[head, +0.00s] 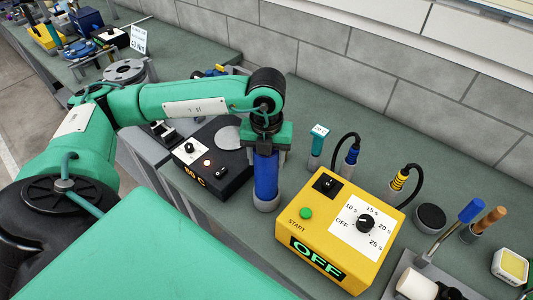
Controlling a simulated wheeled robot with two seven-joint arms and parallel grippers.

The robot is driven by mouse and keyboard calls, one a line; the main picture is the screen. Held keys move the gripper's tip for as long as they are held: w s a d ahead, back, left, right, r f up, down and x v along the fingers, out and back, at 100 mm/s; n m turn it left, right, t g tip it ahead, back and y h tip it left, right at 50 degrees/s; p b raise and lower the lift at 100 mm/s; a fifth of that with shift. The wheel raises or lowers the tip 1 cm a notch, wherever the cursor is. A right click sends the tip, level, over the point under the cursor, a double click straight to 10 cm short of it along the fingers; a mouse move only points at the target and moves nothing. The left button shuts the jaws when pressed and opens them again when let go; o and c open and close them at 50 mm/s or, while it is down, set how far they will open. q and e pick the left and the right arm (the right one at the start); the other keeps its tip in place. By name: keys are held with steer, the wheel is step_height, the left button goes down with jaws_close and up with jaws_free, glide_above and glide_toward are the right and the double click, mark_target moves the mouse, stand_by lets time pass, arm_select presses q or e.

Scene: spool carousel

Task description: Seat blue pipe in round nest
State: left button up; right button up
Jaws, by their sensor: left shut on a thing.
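My left gripper (266,143) points down and is shut on the upper end of the blue pipe (266,175). The pipe stands upright, behind the left edge of the yellow timer box. Its lower end meets a short grey round piece (266,204) at the green bench top. This piece looks like the round nest, but I cannot tell whether the pipe is fully down in it. My right gripper is not in view.
The yellow timer box (318,262), reading OFF, stands close on the right. A black heater box (213,187) marked 80 C is close on the left. Behind stand a teal-topped post (319,139) and cabled plugs (351,157). A black round puck (430,216) lies further right.

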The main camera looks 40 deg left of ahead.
arm_select(q)
steer(key=shift+f, duration=0.2)
steer(key=o, duration=1.7)
steer(key=shift+c, duration=0.2)
steer(key=shift+r, duration=0.1)
step_height(320, 180, up, 12)
steer(key=b, duration=0.3)
steer(key=shift+r, duration=0.15)
